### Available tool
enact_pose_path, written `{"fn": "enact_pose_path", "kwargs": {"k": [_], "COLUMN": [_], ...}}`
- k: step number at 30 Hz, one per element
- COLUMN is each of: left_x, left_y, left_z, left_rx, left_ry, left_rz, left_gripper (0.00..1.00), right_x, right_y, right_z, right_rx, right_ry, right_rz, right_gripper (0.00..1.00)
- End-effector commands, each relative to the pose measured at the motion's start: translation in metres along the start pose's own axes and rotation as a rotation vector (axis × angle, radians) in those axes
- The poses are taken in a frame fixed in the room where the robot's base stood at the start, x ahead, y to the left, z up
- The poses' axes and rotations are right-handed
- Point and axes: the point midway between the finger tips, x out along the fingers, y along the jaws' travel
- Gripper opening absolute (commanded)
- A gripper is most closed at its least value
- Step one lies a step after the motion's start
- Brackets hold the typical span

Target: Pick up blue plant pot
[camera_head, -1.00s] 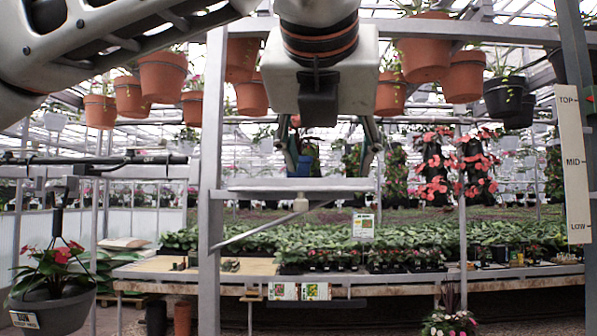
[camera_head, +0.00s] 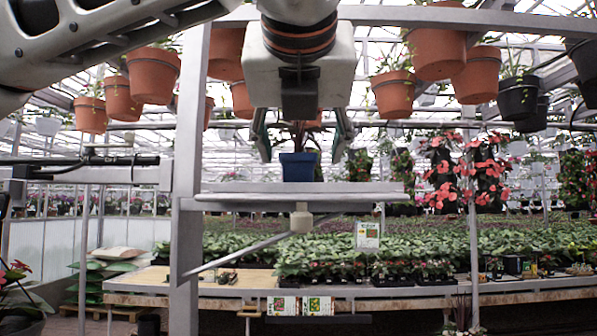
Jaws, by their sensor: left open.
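The blue plant pot (camera_head: 299,167) stands upright on a grey shelf (camera_head: 240,188) in the middle of the head view. A small plant with dark reddish-green leaves (camera_head: 301,133) grows from it. My left gripper (camera_head: 301,152) points at the pot, with one finger to the left and one to the right of the plant. The fingers are open and apart from the pot in the picture. How far the pot is beyond the fingertips is hard to tell. My right gripper is not in view.
A metal post (camera_head: 188,150) rises just left of the shelf. A long plant bench (camera_head: 420,300) lies beyond and below. A potted red-flowered plant (camera_head: 20,300) is at lower left.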

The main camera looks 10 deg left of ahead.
Motion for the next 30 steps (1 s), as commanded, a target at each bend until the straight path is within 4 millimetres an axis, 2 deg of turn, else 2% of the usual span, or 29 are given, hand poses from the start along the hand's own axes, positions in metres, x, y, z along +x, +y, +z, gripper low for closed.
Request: {"fn": "enact_pose_path", "kwargs": {"k": [4, 12, 20, 21, 26, 30], "left_x": [0.017, 0.051, 0.055, 0.055, 0.055, 0.055], "left_y": [0.003, 0.005, 0.005, 0.005, 0.005, 0.005], "left_z": [0.002, 0.004, 0.003, 0.003, 0.003, 0.003], "left_rx": [0.0, 0.0, 0.0, 0.0, 0.0, 0.0], "left_ry": [0.004, 0.003, 0.001, 0.001, 0.001, 0.0], "left_rz": [0.001, 0.0, 0.0, 0.0, 0.0, 0.0], "left_gripper": [0.59, 0.59, 0.59, 0.57, 0.15, 0.14], "right_x": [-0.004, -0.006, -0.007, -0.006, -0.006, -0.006], "right_y": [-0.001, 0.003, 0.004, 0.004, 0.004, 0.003], "right_z": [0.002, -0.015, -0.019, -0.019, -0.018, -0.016], "right_rx": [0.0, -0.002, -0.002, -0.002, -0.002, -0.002], "right_ry": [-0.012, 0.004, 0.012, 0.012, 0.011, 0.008], "right_rz": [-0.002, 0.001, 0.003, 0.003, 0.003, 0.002], "right_gripper": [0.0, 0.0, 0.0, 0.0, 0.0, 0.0]}}
